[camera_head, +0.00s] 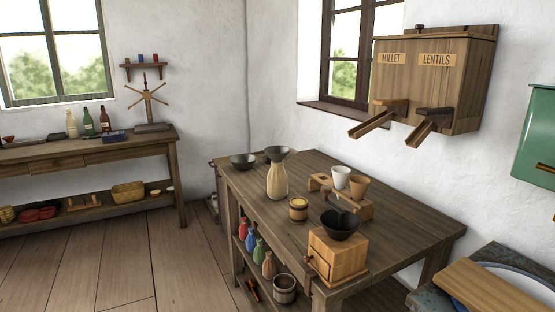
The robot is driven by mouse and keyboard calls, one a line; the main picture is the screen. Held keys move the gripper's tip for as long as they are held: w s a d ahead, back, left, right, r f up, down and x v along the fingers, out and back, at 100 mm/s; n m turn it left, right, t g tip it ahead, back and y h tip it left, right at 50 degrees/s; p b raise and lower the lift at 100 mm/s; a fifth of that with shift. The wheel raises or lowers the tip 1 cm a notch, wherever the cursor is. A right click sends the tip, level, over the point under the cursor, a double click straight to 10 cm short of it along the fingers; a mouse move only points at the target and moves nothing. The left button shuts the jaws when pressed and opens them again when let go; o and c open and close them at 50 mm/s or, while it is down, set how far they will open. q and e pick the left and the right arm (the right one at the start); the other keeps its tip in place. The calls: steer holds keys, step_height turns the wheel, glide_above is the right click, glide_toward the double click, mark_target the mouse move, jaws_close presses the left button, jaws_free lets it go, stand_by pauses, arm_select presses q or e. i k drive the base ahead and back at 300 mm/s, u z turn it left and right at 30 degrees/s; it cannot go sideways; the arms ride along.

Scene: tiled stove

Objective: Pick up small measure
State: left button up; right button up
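No thing in the head view is labelled as the small measure. A small round wooden vessel with dark bands (298,210) stands upright on the wooden table (408,225) and looks like a measure. A larger banded wooden vessel (285,289) stands on the shelf below. A white cup (341,177) and a tan cup (358,187) sit at a small wooden stand (362,208) behind the banded vessel. Neither of my grippers is in view, and nothing is seen being held.
A grinder (338,257) with a dark bowl stands at the table's near corner. A dark bowl (243,161) is farther back. The millet and lentils dispenser (434,88) hangs above. The table's right part is clear.

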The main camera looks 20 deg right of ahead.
mark_target(299, 211)
steer(key=u, duration=0.1)
steer(key=i, duration=0.8)
steer(key=z, duration=1.05)
